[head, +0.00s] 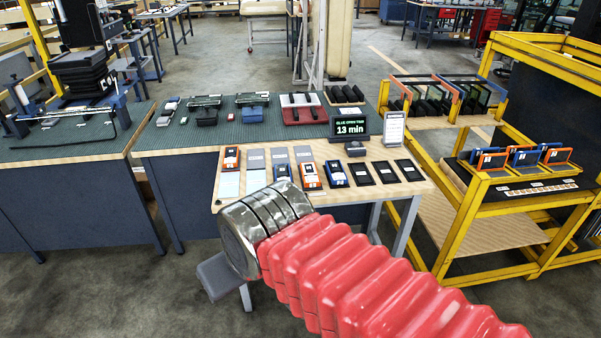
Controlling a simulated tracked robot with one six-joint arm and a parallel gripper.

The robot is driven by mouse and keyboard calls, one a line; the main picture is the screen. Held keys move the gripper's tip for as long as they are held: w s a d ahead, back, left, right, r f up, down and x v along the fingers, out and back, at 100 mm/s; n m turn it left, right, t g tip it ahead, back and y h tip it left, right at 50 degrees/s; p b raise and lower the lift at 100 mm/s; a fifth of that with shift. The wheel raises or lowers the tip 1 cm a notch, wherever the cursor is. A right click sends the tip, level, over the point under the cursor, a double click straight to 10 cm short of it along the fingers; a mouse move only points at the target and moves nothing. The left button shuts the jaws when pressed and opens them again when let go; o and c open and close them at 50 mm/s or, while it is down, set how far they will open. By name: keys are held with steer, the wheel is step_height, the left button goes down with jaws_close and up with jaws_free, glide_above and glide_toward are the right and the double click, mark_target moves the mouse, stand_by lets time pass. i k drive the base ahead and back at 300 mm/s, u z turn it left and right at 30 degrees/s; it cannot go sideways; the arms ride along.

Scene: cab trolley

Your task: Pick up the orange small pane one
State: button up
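Several orange pieces are in view, and I cannot tell for sure which is the small pane one. An orange-framed pane (399,96) stands at the left of the trolley's upper shelf, beside a blue-framed one (447,99). On the lower shelf, an orange piece (490,161) and another orange piece (558,156) stand tilted among blue ones. Orange pieces with white labels also lie on the wooden table, one at left (230,158) and one in the middle (311,177). My gripper (217,277) hangs in front of the table, apart from all these; its fingers are not clear.
The yellow trolley (457,220) stands right of the wooden table (400,192). The table also holds black and grey flat pieces, a "13 min" display (350,128) and a white card (394,128). Green-topped benches (180,137) stand behind left. Floor is clear in front.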

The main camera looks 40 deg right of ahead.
mark_target(311, 178)
steer(key=i, duration=0.9)
steer(key=z, duration=0.05)
